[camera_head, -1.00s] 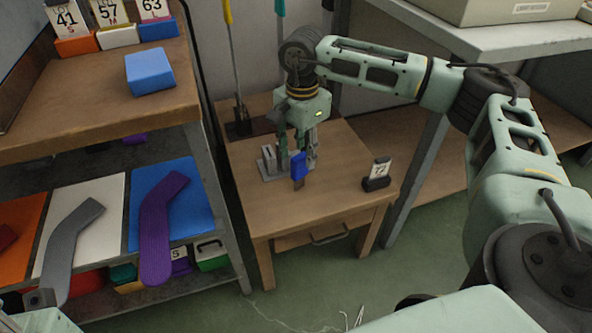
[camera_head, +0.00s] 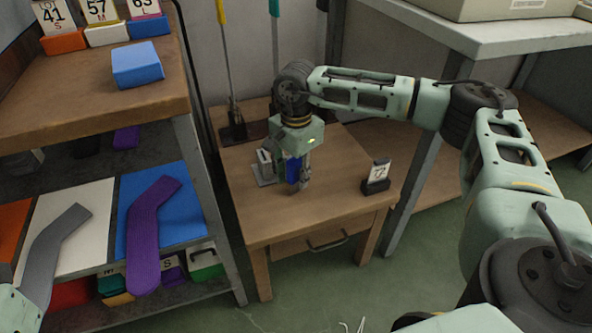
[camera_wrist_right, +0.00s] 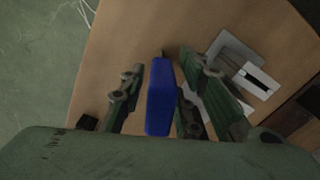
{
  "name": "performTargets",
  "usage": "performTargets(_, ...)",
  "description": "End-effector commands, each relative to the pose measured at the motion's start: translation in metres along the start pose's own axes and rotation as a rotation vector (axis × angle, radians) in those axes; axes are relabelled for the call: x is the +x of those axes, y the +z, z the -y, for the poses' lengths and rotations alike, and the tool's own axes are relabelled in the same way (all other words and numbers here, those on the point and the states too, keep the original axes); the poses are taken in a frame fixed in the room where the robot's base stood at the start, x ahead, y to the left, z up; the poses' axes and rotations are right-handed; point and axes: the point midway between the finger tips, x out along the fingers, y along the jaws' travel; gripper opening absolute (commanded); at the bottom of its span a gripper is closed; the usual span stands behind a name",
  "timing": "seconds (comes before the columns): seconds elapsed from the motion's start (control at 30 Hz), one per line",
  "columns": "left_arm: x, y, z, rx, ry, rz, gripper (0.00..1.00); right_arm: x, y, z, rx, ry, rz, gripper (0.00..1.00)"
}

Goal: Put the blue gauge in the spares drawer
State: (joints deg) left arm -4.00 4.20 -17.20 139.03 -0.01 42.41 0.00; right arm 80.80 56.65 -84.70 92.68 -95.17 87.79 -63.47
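The blue gauge (camera_head: 292,167) stands on the small wooden side table (camera_head: 270,220), partly covered by the right gripper in the head view. My right gripper (camera_head: 297,181) points down over it with a finger on each side. In the right wrist view the gauge (camera_wrist_right: 160,98) lies between the two fingers (camera_wrist_right: 162,60), with narrow gaps showing on both sides. A drawer (camera_head: 300,245) with a dark handle is set in the table's front and looks shut. My left gripper is out of view; only a piece of pale green arm shows at the lower left.
A grey metal stand (camera_head: 264,170) is close beside the right gripper. A dark holder with a number card (camera_head: 377,178) stands at the table's right. A shelf unit (camera_head: 95,112) with a blue box (camera_head: 137,64) and sock boards is at left.

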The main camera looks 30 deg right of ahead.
Motion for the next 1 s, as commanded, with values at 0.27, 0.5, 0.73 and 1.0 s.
performTargets(0.27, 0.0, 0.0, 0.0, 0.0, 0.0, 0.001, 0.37, 0.0, 0.0, 0.0, 0.0, 0.001, 0.0, 0.02)
performTargets(0.5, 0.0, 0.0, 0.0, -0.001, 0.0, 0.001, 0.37, 0.0, 0.0, 0.0, 0.0, 0.0, 0.0, 0.0)
performTargets(0.73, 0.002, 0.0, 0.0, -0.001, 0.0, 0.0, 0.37, -0.004, 0.0, 0.0, 0.0, 0.0, 0.0, 0.0)
performTargets(1.0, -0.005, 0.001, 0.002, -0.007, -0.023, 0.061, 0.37, -0.038, 0.0, 0.0, -0.001, -0.002, 0.001, 0.0)
